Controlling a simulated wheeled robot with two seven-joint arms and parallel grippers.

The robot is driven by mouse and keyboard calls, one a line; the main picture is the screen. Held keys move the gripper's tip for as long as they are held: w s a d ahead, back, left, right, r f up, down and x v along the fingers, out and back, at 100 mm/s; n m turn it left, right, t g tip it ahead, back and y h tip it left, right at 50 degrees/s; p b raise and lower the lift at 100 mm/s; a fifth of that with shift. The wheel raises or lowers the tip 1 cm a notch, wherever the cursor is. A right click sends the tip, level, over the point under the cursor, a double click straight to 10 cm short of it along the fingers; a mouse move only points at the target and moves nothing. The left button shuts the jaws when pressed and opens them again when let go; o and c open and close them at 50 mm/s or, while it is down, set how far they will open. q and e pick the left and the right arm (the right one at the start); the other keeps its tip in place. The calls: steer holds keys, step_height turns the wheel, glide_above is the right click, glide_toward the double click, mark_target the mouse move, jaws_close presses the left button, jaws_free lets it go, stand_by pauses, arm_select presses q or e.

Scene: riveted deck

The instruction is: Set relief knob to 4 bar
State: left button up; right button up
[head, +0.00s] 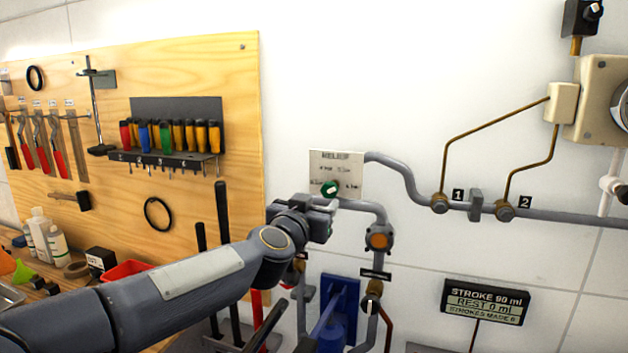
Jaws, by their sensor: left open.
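The relief knob (329,189) is small and green with a light mark. It sits at the lower edge of a white plate (347,161) headed RELIEF on the wall. The plate's scale marks are too small to read, so I cannot tell the knob's setting. My left gripper (320,212) is open just below and left of the knob, at the end of my arm coming in from the lower left. Its fingers are seen poorly, and I cannot tell whether they touch the knob. My right gripper is not in view.
Grey pipes (403,177) run from the plate to the right, past fittings marked 1 and 2. An orange-capped fitting (379,238) and a blue pump (335,310) stand below. A display (485,302) reads STROKE 90 ml. A wooden tool board (190,75) hangs at left.

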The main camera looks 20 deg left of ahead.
mark_target(328, 192)
arm_select(q)
steer(key=w, duration=0.7)
steer(key=shift+d, duration=0.25)
steer(key=c, duration=1)
